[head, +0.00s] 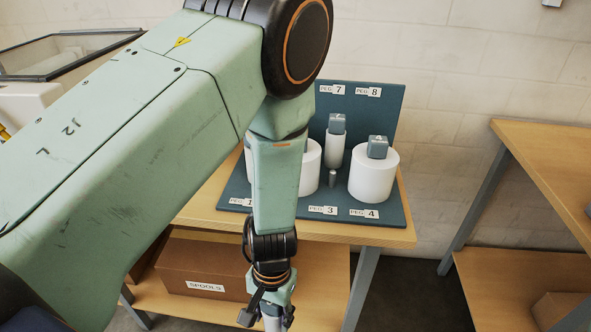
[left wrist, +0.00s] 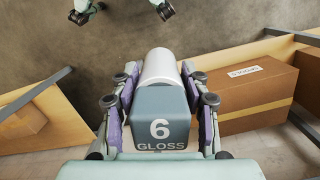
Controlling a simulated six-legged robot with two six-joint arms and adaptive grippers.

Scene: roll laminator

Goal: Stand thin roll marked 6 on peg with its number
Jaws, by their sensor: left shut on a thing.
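The thin roll (left wrist: 160,69), white with a blue-grey cap marked "6 GLOSS", sits between the pads of my left gripper (left wrist: 160,108) in the left wrist view. The gripper is shut on it. In the head view my left gripper (head: 267,314) hangs low in front of the table, below its top, with part of the roll (head: 272,323) at the bottom edge. The blue peg stand (head: 384,112) is on the table behind. Labels for pegs 3, 4, 7 and 8 read clearly. My left arm hides part of the stand, and no peg 6 label shows.
A wide roll (head: 373,178) stands behind the peg 4 label. A thin roll (head: 334,148) stands farther back, and a wide roll (head: 311,168) is partly behind my arm. A short bare peg (head: 332,177) shows between them. A SPOOLS box (head: 205,270) sits on the lower shelf.

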